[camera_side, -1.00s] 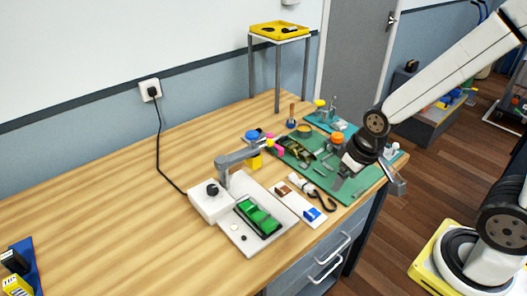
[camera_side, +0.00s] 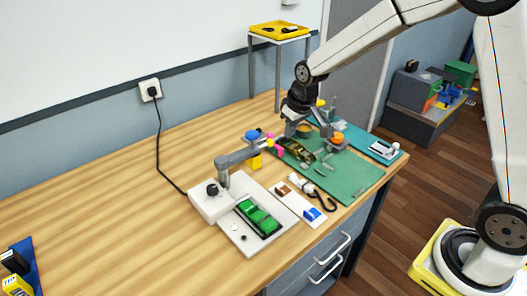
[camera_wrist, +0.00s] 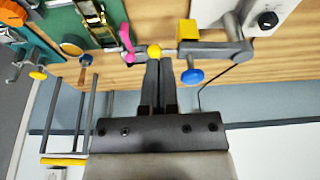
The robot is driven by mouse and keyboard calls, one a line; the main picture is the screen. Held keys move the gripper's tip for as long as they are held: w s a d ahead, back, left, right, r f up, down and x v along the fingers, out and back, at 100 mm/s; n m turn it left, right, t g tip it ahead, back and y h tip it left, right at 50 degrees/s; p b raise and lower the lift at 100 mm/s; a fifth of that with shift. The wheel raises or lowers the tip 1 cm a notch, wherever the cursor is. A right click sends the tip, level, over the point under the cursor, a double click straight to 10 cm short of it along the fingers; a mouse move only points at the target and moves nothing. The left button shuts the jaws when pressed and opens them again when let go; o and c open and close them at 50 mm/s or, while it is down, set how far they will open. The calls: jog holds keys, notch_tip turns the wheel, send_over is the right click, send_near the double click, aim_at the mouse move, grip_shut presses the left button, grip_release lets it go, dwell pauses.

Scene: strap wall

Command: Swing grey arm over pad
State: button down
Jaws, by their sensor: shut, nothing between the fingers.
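The grey arm (camera_side: 238,157) reaches right and back from its post on a white base unit (camera_side: 207,203), pointing away from the pale pad (camera_side: 235,236). A green car lies on that pad. The arm's free end carries a blue knob, a yellow block and pink and yellow tips. In the wrist view the grey arm (camera_wrist: 215,49) crosses the upper right, with its blue knob (camera_wrist: 192,77) hanging down. My gripper (camera_side: 290,127) is shut and empty, right of the arm's free end. In the wrist view its fingertips (camera_wrist: 159,62) appear just below the yellow ball (camera_wrist: 154,50); contact is unclear.
A green mat (camera_side: 345,178) with a dark car and small parts lies to the right. A card with small items (camera_side: 300,202) lies right of the pad. A tall stand with a yellow tray (camera_side: 279,31) is behind.

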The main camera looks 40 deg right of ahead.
jog(key=w+d, duration=0.1)
jog(key=w, duration=1.1)
jog(key=shift+f+n, duration=0.15)
jog(key=shift+n, duration=0.15)
jog(key=shift+w+f, duration=0.1)
jog(key=x, duration=1)
jog(key=shift+s+d+r, duration=0.1)
jog(key=shift+s+r, duration=0.2)
jog(key=shift+s, duration=0.65)
jog(key=shift+s+d+r, duration=0.1)
jog(key=shift+s+r, duration=0.15)
jog(key=shift+s, duration=0.7)
jog(key=shift+s, duration=0.15)
